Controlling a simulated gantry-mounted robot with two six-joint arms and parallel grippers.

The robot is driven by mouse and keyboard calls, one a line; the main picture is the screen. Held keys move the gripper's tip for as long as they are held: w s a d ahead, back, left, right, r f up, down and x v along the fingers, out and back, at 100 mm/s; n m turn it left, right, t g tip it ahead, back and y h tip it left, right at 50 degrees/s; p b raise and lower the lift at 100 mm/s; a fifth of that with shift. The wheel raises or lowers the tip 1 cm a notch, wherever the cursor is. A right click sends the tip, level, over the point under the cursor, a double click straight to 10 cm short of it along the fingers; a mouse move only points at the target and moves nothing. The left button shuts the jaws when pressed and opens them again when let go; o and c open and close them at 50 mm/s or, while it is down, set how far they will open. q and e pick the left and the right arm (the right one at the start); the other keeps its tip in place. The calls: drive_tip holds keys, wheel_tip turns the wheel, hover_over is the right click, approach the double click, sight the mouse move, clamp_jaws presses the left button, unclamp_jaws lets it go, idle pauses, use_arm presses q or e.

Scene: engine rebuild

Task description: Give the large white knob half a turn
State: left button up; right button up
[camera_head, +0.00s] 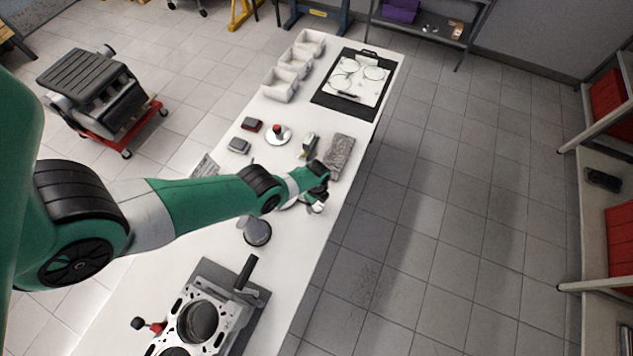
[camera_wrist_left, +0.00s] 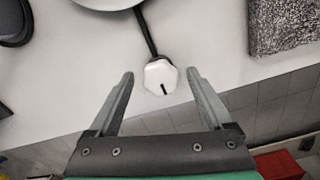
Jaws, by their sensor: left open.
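The large white knob (camera_wrist_left: 160,76) has a faceted rim and a dark pointer line, which points toward the lower right in the left wrist view. A dark rod runs from it to a round pale plate, partly cut off at the top. In the head view the knob (camera_head: 318,208) shows small beside my left gripper, near the table's right edge. My left gripper (camera_wrist_left: 160,82) is open, with one finger on each side of the knob and a gap on both sides. In the head view my left arm hides part of the plate. My right gripper is not in view.
A grey fleecy cloth (camera_head: 339,156) lies beyond the gripper. An engine block (camera_head: 241,309) sits at the near end of the white table. White bins (camera_head: 280,86) and a black-edged mat (camera_head: 325,99) are at the far end. Open floor lies right of the table.

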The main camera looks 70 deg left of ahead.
use_arm(q)
clamp_jaws()
idle(0.4)
drive_tip(key=shift+n, duration=0.3)
